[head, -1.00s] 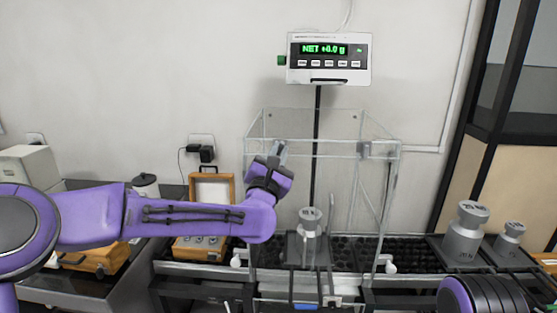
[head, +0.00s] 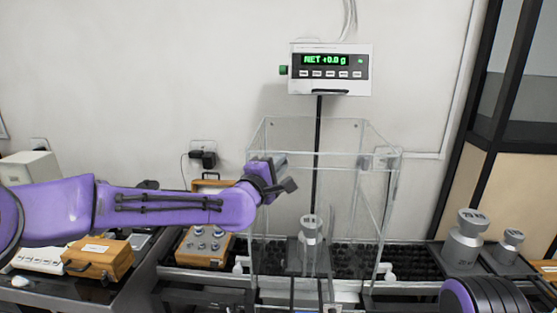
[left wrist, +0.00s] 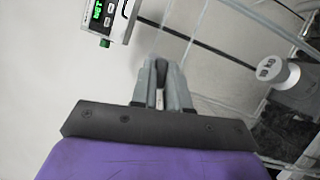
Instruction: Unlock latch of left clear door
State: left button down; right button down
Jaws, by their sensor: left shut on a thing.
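The clear draft-shield box (head: 325,128) stands around the weighing pan, and its left clear door (head: 256,222) is the pane at the left side. My left gripper (head: 284,176) is at the upper part of that pane. In the left wrist view its fingers (left wrist: 160,75) are close together, shut on a small piece that they mostly hide, apparently the door's latch. Whether the latch is locked or turned cannot be told. A similar grey latch (head: 385,155) shows at the right side of the box. My right gripper is out of view.
A steel weight (head: 311,228) stands inside the box. The display (head: 331,70) reads NET +0.0 g. Two more weights, a large one (head: 465,240) and a smaller one (head: 508,246), stand at right. An orange case (head: 97,258) lies at left.

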pick_arm(q)
jog(key=shift+r+m+g+p, duration=0.1)
jog(key=shift+m+g+p, duration=0.3)
jog(key=shift+m+p, duration=0.45)
jog(key=shift+m, duration=0.35)
jog(key=c, duration=1.1)
grip_release()
jog(key=shift+s, duration=0.1)
jog(key=shift+f, duration=0.2)
jog(key=shift+f, duration=0.1)
